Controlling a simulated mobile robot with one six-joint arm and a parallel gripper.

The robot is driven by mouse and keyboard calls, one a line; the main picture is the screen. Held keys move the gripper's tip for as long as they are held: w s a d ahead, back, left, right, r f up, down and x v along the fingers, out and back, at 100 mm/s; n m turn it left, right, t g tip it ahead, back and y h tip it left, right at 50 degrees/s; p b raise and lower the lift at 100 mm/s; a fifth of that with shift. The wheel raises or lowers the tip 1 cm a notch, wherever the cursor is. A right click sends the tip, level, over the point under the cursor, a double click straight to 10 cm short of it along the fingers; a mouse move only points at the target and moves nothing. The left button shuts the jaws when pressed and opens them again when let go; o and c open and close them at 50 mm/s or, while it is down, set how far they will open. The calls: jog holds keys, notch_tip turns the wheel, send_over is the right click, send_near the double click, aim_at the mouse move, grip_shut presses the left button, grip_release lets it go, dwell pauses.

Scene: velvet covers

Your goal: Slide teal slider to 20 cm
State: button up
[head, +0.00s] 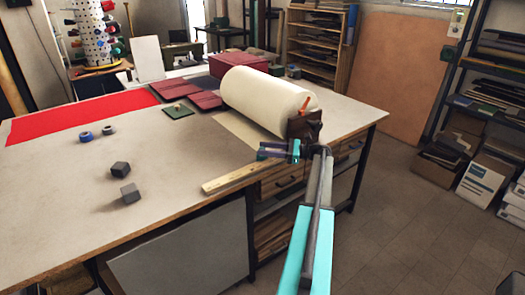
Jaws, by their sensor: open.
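A wooden ruler (235,179) lies along the front edge of the workbench, running from lower left up towards my gripper. My gripper (266,151) is open, just above the ruler's far right end and pointing left. Small teal parts show around the gripper and wrist. I cannot tell whether one of them is the teal slider, and no slider stands out clearly elsewhere on the ruler. The ruler's markings are too small to read. My arm comes in from the lower right and hides what lies behind it.
A large cream roll (262,97) lies behind my gripper. Two dark grey blocks (130,193) and two small rolls of tape (86,136) sit on the left of the workbench (60,200). Red cloth (85,117) and a green pad (178,111) lie further back. The middle is clear.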

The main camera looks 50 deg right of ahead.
jog(key=b+v, duration=0.2)
jog(key=v, duration=1)
jog(key=shift+b, duration=0.4)
jog(key=shift+s, duration=0.1)
jog(key=shift+a, duration=0.15)
jog(key=shift+c, duration=0.3)
